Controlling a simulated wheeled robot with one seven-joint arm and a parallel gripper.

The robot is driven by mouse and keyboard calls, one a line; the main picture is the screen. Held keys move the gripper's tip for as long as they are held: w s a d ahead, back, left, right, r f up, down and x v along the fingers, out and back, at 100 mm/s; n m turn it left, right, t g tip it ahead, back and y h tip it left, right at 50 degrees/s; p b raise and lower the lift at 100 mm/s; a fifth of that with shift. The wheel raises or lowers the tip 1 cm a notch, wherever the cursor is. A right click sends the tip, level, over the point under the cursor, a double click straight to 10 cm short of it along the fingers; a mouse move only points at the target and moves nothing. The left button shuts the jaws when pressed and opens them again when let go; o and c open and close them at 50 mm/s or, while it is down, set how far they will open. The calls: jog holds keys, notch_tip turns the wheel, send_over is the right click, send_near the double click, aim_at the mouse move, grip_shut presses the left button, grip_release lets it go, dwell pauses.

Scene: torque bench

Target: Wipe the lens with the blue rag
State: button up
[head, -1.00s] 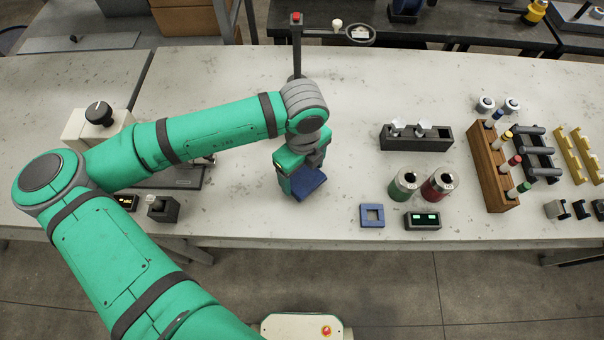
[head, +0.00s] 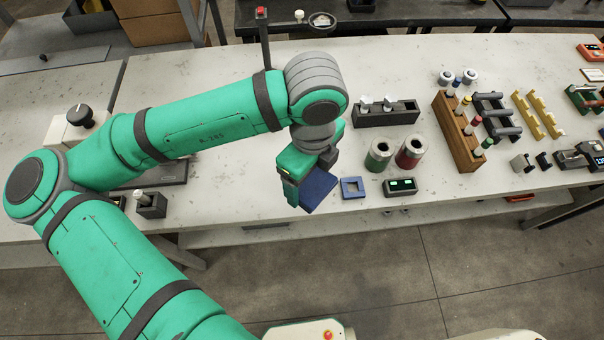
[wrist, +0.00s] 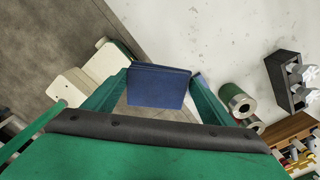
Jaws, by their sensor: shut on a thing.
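My gripper (head: 306,178) is shut on the blue rag (head: 319,188), a flat dark blue piece. In the head view they show at the front edge of the bench, apparently above it. In the wrist view the rag (wrist: 158,88) sits between the two green fingers.
A blue square frame (head: 353,179) and a display box (head: 400,187) lie just right of the rag. Green (head: 379,153) and red (head: 410,151) cylinders, a black holder (head: 386,119) and a wooden rack (head: 457,132) stand farther right. Clear bench lies behind my gripper.

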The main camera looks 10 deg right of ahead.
jog(key=shift+s, duration=0.1)
jog(key=o, duration=0.6)
jog(key=c, duration=0.4)
jog(key=shift+d, duration=0.1)
